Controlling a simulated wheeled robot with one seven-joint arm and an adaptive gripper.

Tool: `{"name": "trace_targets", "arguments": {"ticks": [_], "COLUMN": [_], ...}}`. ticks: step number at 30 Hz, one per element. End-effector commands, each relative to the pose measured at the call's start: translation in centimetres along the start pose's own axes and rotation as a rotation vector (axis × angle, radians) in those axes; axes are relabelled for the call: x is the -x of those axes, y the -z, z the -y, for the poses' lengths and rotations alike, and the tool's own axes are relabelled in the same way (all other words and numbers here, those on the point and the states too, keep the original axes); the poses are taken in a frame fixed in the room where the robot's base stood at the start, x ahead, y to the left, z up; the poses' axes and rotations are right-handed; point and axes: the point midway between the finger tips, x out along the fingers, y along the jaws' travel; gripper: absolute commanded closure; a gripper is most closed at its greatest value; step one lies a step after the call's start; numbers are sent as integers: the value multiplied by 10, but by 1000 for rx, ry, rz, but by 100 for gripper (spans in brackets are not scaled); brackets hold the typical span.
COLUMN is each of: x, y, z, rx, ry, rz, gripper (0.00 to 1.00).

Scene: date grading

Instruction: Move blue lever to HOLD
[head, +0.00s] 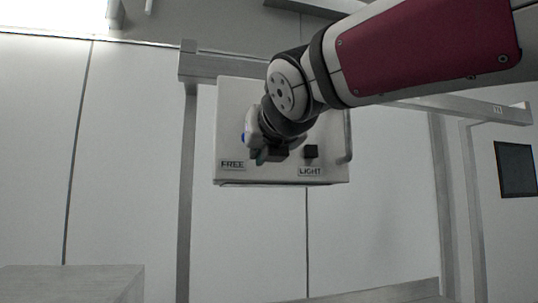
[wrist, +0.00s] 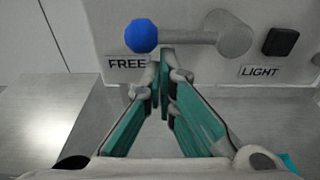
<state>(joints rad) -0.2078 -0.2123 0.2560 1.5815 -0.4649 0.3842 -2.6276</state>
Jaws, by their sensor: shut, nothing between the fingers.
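The blue lever's ball knob (wrist: 141,36) shows in the wrist view, at the left end of a grey rod that runs right to a round grey hub (wrist: 234,34). The lever lies about level, with its knob just above the FREE label (wrist: 127,64). No HOLD label is visible.
The lever sits on a pale panel box (head: 230,110) mounted on a grey frame (head: 187,200). A black switch (head: 311,151) stands above a LIGHT label (head: 311,171), right of the lever. A grey surface (head: 70,283) is at lower left; a dark screen (head: 516,169) hangs at far right.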

Motion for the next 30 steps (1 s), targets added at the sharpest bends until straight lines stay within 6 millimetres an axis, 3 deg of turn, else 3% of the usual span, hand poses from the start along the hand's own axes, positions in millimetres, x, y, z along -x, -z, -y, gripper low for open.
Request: {"name": "trace_targets", "arguments": {"ticks": [30], "x": [2], "y": [-9], "z": [-4], "rx": [-137], "ry": [-20], "rz": [-1], "gripper": [100]}}
